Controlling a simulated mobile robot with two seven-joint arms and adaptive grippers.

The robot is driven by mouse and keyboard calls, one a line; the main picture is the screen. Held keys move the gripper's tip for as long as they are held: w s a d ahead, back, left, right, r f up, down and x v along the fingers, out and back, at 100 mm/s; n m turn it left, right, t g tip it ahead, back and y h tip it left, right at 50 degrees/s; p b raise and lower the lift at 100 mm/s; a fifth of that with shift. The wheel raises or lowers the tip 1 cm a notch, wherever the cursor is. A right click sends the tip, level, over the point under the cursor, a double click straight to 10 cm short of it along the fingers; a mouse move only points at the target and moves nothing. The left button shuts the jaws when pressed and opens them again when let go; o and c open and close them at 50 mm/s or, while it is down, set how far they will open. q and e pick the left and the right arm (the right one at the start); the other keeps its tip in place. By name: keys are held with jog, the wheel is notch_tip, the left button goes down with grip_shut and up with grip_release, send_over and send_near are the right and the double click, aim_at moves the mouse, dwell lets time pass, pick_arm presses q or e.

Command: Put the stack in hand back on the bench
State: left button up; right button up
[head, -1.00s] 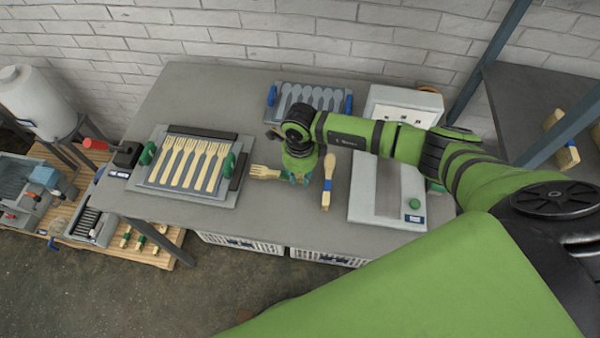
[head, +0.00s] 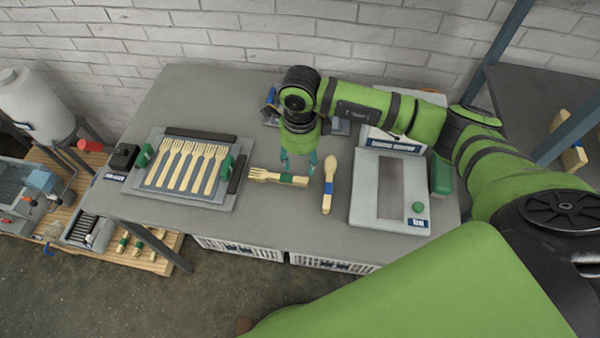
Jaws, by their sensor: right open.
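A stack of wooden forks with a green band (head: 265,175) lies flat on the grey bench (head: 290,222), its tines pointing left. My right gripper (head: 298,168) points down just behind the stack's right end, open, with nothing between its fingers. It looks raised a little above the bench, and the stack's band and handle end show in front of it. A stack of wooden spoons with a blue band (head: 328,186) lies to the right, bowl end away from me. My left gripper is out of view.
A fork mould plate (head: 232,205) holding several wooden forks is at the left of the bench. A pale machine with a green button (head: 362,200) stands at the right. Clear bench lies in front of the stacks.

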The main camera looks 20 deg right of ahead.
jog(key=shift+r+b, duration=0.35)
jog(key=shift+r, duration=1.45)
